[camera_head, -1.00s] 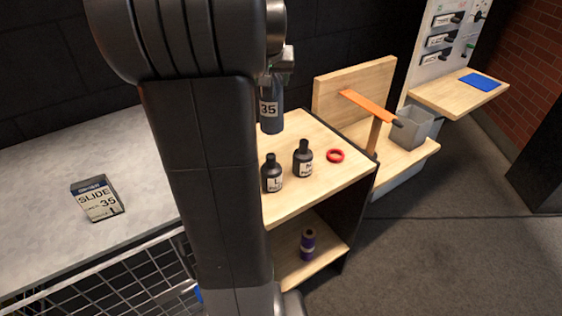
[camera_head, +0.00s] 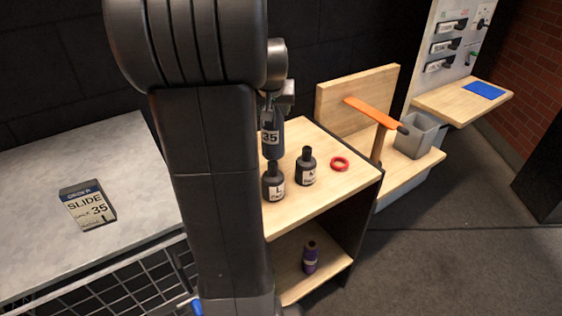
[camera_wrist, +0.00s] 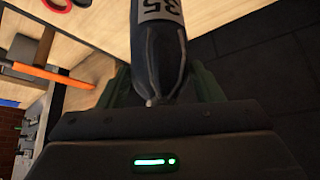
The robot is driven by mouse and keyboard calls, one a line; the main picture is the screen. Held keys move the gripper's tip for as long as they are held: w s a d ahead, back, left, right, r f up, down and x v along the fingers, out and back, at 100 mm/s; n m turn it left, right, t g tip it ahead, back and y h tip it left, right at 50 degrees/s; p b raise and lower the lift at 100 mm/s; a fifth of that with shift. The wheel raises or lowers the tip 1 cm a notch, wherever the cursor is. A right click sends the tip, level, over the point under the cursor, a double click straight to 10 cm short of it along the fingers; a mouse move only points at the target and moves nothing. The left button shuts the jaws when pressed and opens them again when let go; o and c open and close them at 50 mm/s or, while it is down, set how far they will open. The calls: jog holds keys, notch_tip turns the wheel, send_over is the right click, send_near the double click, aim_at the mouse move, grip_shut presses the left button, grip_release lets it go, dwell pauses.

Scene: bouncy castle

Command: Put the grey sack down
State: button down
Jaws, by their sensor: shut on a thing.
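The grey sack (camera_head: 271,142) is dark blue-grey with a white "35" label. It hangs upright above or at the wooden cabinet top (camera_head: 325,187), behind the black bottle marked L (camera_head: 273,184). Whether its base touches the wood I cannot tell. My gripper (camera_wrist: 160,88) is shut on the sack's gathered end; the sack also shows in the wrist view (camera_wrist: 160,45). In the head view my arm hides part of the gripper and the cabinet's left side.
A purple roll (camera_head: 310,258) is on the lower shelf. An orange bar (camera_head: 372,112) and grey bin (camera_head: 415,136) are to the right.

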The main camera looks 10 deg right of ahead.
aim_at(273, 134)
notch_tip(273, 134, down, 8)
jog(key=shift+f, duration=0.15)
dwell(0.3)
jog(key=shift+f, duration=0.2)
jog(key=shift+c, duration=2)
grip_release()
jog(key=shift+r, duration=0.1)
